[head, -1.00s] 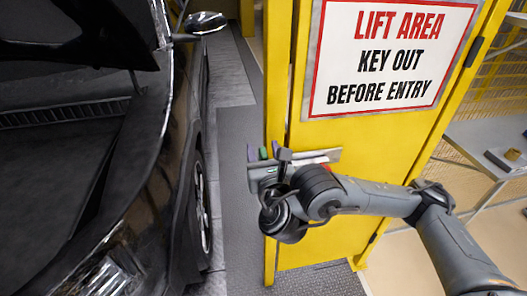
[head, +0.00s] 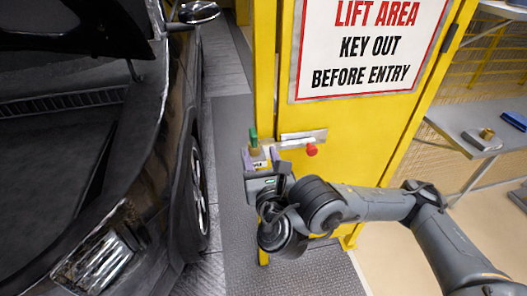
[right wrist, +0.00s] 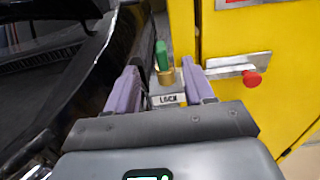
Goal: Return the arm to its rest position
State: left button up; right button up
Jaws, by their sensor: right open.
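My right arm reaches in from the right in the head view. Its gripper (head: 261,160) is open, with purple fingers apart, and it also shows in the right wrist view (right wrist: 162,90). It is in front of a small lock box labelled LOCK (right wrist: 167,100) on the yellow post. A green key-like handle (right wrist: 161,55) stands upright in a brass fitting on the box, seen between and beyond the fingers. It also shows in the head view (head: 253,135). Nothing is held between the fingers. My left gripper is not in view.
A yellow panel (head: 345,125) carries a sign (head: 370,45), a metal latch plate (head: 300,138) and a red knob (head: 312,150). A black car (head: 150,190) with its hood up stands left. A grey shelf (head: 455,120) is at right. Floor between car and panel is clear.

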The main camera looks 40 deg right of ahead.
jog(key=shift+s+a, duration=0.15)
jog(key=shift+s, duration=0.2)
jog(key=shift+w, duration=0.1)
